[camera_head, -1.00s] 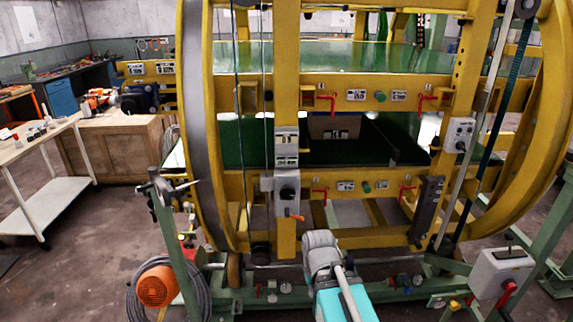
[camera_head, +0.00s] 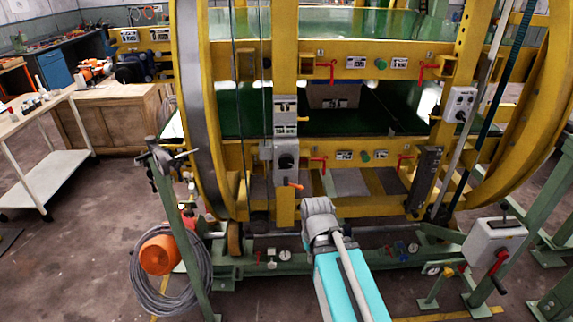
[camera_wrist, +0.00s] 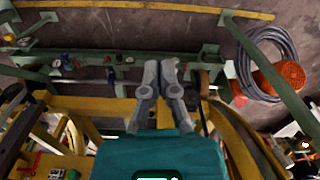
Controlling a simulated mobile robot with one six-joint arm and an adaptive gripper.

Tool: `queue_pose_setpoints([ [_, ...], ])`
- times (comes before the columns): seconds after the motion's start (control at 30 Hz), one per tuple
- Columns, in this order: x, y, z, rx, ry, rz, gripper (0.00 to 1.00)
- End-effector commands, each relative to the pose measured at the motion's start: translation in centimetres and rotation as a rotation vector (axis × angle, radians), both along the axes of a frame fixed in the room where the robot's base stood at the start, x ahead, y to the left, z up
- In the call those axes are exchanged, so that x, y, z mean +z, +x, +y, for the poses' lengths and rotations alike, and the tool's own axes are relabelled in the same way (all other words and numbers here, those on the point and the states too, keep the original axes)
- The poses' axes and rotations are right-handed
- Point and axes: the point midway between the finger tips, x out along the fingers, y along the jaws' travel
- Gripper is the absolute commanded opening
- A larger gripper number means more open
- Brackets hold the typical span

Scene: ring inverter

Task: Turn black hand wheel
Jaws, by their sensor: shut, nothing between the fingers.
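No clear black hand wheel can be picked out. A round black knob (camera_head: 286,162) sits on a grey box on the front yellow post, above a small orange handle (camera_head: 295,185). Another dark knob (camera_head: 461,116) is on a grey box at the right. My gripper (camera_wrist: 160,68) shows in the wrist view with its two grey fingers together, empty. It is over the green base beam (camera_wrist: 95,75) of the ring frame and touches no wheel that I can see. In the head view my arm reaches up from the bottom, and the fingers cannot be made out.
The yellow ring frame (camera_head: 385,47) fills the middle. An orange motor (camera_head: 158,254) and a coiled grey hose (camera_head: 165,300) lie at lower left. A white box with a red handle (camera_head: 495,242) stands at right. A white trolley (camera_head: 55,175) is far left. Floor is open in front.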

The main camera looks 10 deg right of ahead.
Motion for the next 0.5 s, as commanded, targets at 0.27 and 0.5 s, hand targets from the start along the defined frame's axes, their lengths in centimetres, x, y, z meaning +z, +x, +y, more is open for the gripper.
queue_pose_setpoints([
  [0.27, -0.2, 0.2, 0.1, 0.002, 0.002, -0.008, 0.26],
  [0.5, -1.7, 2.7, 1.0, 0.032, 0.031, -0.113, 0.71],
])
